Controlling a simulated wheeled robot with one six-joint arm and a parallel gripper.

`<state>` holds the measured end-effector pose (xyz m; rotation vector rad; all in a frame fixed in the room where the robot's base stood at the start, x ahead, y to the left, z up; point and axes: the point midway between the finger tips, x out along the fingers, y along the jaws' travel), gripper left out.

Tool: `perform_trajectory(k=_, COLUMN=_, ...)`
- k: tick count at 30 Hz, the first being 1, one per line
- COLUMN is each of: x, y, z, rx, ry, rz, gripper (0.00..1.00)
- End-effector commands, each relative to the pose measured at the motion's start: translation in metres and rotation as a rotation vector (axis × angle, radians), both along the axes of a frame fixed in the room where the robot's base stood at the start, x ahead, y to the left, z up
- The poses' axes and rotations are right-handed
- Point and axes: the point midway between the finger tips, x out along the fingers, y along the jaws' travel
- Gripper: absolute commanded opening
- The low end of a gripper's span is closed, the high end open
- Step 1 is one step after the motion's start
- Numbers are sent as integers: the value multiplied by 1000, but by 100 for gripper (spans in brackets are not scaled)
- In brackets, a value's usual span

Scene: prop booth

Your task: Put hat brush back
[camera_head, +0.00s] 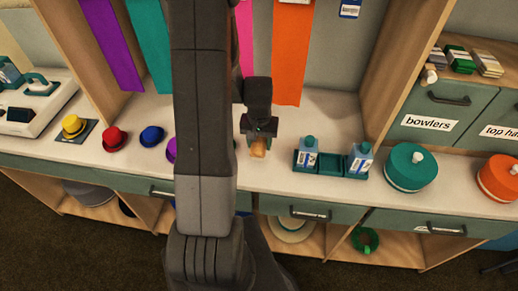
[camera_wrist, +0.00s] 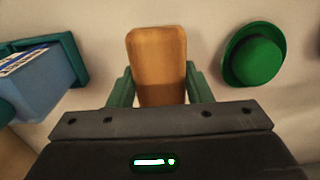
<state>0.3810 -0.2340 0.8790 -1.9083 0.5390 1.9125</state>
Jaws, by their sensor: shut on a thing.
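My gripper (camera_head: 260,135) is shut on the hat brush (camera_head: 258,149), a light brown wooden block. In the wrist view the brush (camera_wrist: 158,62) stands between the two green fingers and points away from the palm. The gripper is low over the white counter, left of the teal tray (camera_head: 332,169). I cannot tell whether the brush touches the counter. The tray holds a blue bottle (camera_head: 307,156) at its left and another blue bottle (camera_head: 359,160) at its right, with a bare part between them. The brush's bristles are not visible.
A green hat (camera_wrist: 254,56) stands close to the brush in the wrist view. Yellow (camera_head: 73,126), red (camera_head: 114,138) and blue (camera_head: 152,136) hats stand left. A round teal box (camera_head: 408,167) stands right of the tray. Hanging ribbons (camera_head: 292,50) are behind. My arm hides the middle.

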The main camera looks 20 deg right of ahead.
Motion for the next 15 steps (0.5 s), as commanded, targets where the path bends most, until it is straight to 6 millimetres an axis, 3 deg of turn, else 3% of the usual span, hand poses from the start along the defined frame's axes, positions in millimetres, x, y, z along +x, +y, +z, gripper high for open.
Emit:
perform_trajectory(k=9, x=-1, y=0, z=-35, rx=2, ry=3, rz=0, gripper=24)
perform_trajectory(k=15, x=0, y=0, z=-41, rx=0, ry=0, rz=0, gripper=24)
